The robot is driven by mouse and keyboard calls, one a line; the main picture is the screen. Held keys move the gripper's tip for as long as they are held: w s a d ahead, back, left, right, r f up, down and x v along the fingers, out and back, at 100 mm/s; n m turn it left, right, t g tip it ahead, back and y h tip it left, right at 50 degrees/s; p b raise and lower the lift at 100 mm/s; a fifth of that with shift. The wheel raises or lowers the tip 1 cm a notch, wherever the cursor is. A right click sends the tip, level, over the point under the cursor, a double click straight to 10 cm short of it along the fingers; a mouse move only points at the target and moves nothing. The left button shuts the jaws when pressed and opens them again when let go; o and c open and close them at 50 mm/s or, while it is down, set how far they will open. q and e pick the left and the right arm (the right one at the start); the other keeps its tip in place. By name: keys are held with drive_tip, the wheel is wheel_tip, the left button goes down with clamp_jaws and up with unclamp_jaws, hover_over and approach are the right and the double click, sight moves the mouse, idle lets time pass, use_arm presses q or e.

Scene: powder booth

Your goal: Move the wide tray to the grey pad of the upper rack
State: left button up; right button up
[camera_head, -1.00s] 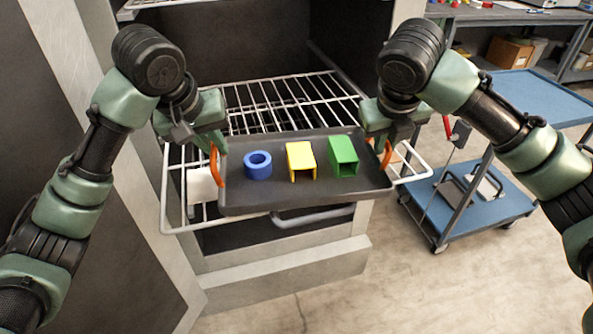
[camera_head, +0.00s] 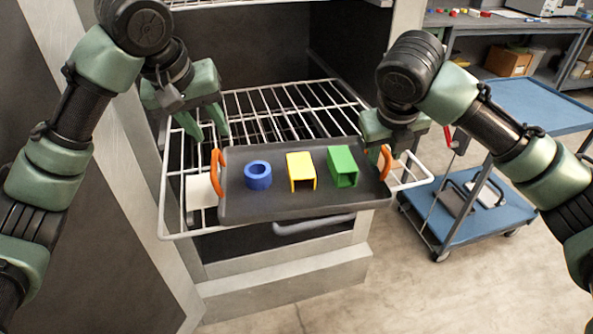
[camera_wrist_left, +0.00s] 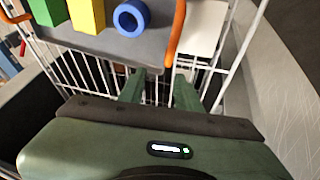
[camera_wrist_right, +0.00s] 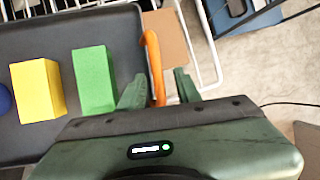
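The wide dark-grey tray (camera_head: 290,207) lies at the front of a pulled-out wire rack (camera_head: 180,234). It carries a blue ring (camera_head: 258,175), a yellow channel block (camera_head: 301,170) and a green hollow block (camera_head: 343,167). My left gripper (camera_head: 208,132) is open and empty, behind and apart from the left orange handle (camera_head: 217,172); the left wrist view shows its spread fingers (camera_wrist_left: 160,90). My right gripper (camera_wrist_right: 158,88) has its fingers apart on either side of the right orange handle (camera_wrist_right: 154,65). I cannot make out contact there. Another rack (camera_head: 215,3) shows at the top edge.
A pale pad (camera_head: 201,190) lies on the rack beside the tray's left end, a brown one (camera_wrist_right: 168,38) by its right end. A blue cart (camera_head: 480,205) stands at right. A workbench (camera_head: 500,20) is behind it. The rack behind the tray is bare.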

use_arm(q)
wheel_tip(320, 180, up, 3)
drive_tip(key=shift+r, duration=0.25)
use_arm(e)
drive_tip(key=shift+r, duration=0.25)
drive_tip(key=v, duration=1.1)
drive_tip(key=shift+s+r, duration=0.15)
drive_tip(key=shift+r, duration=0.1)
drive_tip(key=shift+a, duration=0.1)
